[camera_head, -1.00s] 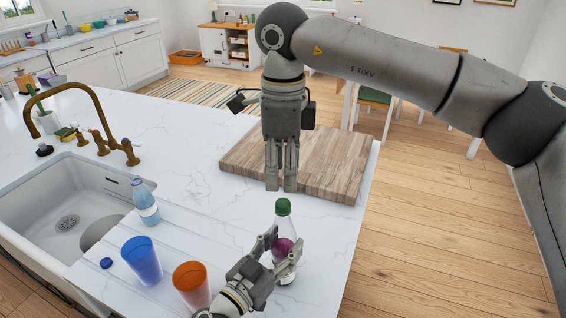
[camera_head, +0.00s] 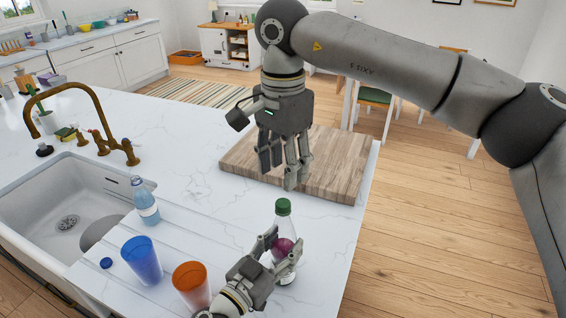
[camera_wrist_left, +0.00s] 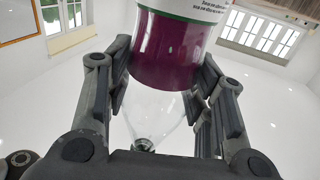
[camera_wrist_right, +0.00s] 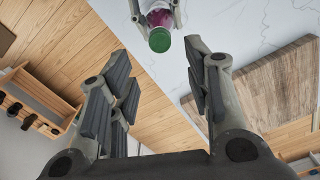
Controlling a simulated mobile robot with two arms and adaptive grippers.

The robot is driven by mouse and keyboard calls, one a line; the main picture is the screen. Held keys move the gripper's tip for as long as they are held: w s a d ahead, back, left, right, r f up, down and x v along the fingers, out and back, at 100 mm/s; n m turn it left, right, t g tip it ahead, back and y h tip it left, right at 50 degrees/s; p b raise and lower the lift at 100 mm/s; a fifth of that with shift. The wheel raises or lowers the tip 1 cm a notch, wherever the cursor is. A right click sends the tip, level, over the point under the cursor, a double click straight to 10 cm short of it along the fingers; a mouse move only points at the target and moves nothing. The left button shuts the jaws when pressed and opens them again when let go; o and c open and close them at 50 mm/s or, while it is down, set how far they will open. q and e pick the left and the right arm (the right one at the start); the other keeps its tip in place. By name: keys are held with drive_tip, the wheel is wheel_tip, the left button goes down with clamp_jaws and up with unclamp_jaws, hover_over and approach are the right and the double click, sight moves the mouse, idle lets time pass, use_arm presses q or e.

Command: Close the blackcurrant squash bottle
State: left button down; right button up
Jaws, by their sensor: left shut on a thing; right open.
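The blackcurrant squash bottle (camera_head: 284,228) stands upright near the counter's front right, clear with a purple band. A green cap (camera_head: 284,206) sits on its top; I cannot tell how tight it is. My left gripper (camera_head: 283,246) is shut around the bottle's body. The left wrist view shows the purple label (camera_wrist_left: 168,50) between the fingers. My right gripper (camera_head: 279,176) is open and empty, pointing down above the wooden board, beyond the bottle. The right wrist view shows the green cap (camera_wrist_right: 159,40) ahead of its parted fingers, not between them.
A wooden board (camera_head: 335,155) lies behind the bottle. To the left stand an orange cup (camera_head: 190,283), a blue cup (camera_head: 142,262) and a pale blue bottle (camera_head: 146,205). A small blue cap (camera_head: 106,263) lies near them. The sink (camera_head: 45,205) is further left.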

sight(283, 203)
drive_tip(key=shift+f, duration=4)
clamp_jaws()
drive_tip(key=m, duration=0.6)
drive_tip(key=shift+m, duration=0.3)
drive_tip(key=m, duration=0.3)
drive_tip(key=shift+m, duration=0.3)
drive_tip(key=m, duration=0.4)
drive_tip(key=shift+m, duration=0.3)
drive_tip(key=shift+o, duration=0.5)
unclamp_jaws()
